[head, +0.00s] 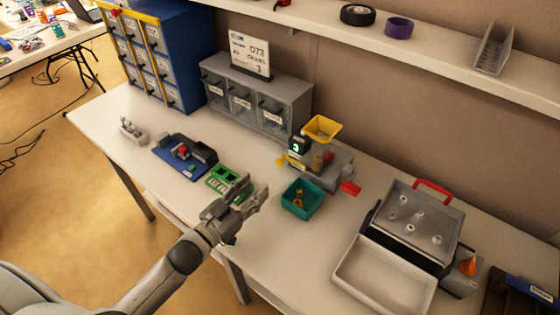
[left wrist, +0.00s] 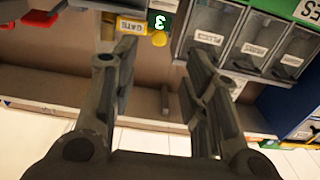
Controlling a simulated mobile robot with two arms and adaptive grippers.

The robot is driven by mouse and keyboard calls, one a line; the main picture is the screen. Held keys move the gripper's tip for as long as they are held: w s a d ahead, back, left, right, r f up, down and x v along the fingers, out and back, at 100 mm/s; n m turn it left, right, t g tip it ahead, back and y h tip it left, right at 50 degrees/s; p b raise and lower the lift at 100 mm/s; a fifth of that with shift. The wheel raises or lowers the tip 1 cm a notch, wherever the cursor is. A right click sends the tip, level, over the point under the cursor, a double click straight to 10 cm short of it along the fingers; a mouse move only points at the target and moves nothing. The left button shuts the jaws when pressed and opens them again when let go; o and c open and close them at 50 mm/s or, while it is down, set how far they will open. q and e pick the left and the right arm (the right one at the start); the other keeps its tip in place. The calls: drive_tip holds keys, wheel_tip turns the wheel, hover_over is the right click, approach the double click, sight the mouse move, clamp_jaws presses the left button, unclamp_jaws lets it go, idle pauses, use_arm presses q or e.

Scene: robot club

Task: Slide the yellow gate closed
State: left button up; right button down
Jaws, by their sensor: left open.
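The dispenser (head: 325,168) stands on the bench, with a yellow hopper (head: 322,128) on top and a small display reading 3. The yellow gate's knob (head: 281,162) sticks out at its left side. In the left wrist view, upside down, the yellow knob (left wrist: 159,39) shows beside a yellow label (left wrist: 130,26) that seems to read GATE. My left gripper (head: 252,190) is open and empty, in front and left of the dispenser, apart from the knob. In the left wrist view the knob appears beyond and between my fingertips (left wrist: 160,52). The gate plate itself is hard to make out.
A teal bin (head: 290,203) with brass-coloured pieces stands before the dispenser. A green board (head: 224,180) lies under and left of my gripper. A red handle (head: 350,188) juts out at right. Grey drawers (head: 290,108) stand behind; an open case (head: 390,275) lies right.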

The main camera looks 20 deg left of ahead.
sight(278, 164)
use_arm(q)
drive_tip(key=p+x, duration=0.2)
drive_tip(key=x, duration=0.7)
drive_tip(key=shift+w+d, duration=0.25)
drive_tip(key=shift+w, duration=0.35)
drive_tip(key=shift+f, duration=0.1)
use_arm(e)
drive_tip(key=shift+a+r, duration=0.15)
drive_tip(key=shift+r, duration=0.4)
drive_tip(key=shift+a+r, duration=0.15)
drive_tip(key=shift+r, duration=0.4)
drive_tip(key=shift+s, duration=0.25)
use_arm(q)
clamp_jaws()
use_arm(e)
drive_tip(key=shift+s+d, duration=0.1)
drive_tip(key=shift+d, duration=0.15)
